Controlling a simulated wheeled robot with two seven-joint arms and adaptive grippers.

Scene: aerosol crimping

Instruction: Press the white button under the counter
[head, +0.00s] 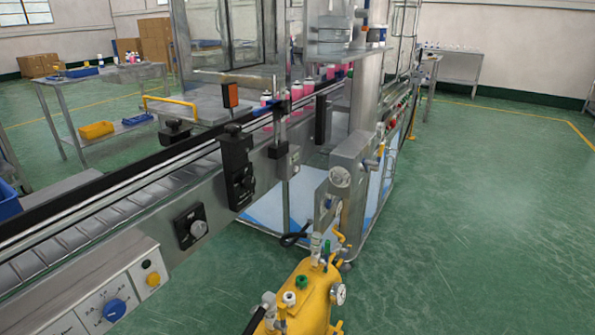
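No white button can be made out for certain in the head view. A grey control panel (85,312) under the conveyor at the lower left carries a blue knob (114,310), a yellow button (153,279) and a small dark button (146,264). A black box with a pale grey round knob (199,229) is fixed to the conveyor's side. Neither of my grippers is in view.
The conveyor (110,192) runs from lower left to a glazed machine, with several pink cans (267,98) on it. A yellow tank (306,294) with valves and a gauge stands at the bottom centre. Green floor (480,210) is clear on the right.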

